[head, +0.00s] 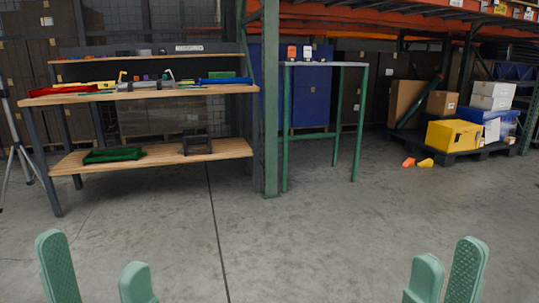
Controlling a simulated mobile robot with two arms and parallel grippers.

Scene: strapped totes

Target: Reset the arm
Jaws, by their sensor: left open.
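My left gripper (97,266) shows at the lower left of the head view. Its two pale green fingers point up and stand wide apart, with only floor between them. My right gripper (450,256) shows at the lower right, also with two pale green fingers pointing up. A narrower gap separates them, and nothing shows between them. Both grippers are over open floor, apart from the furniture. The arm links behind the fingers are out of view.
A wooden-topped workbench (150,93) with tools stands at the left. A green rack post (270,110) and a tall green-legged table (325,64) stand mid-view. A black pallet (478,150) holds boxes and a yellow tote (453,135). The near concrete floor is clear.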

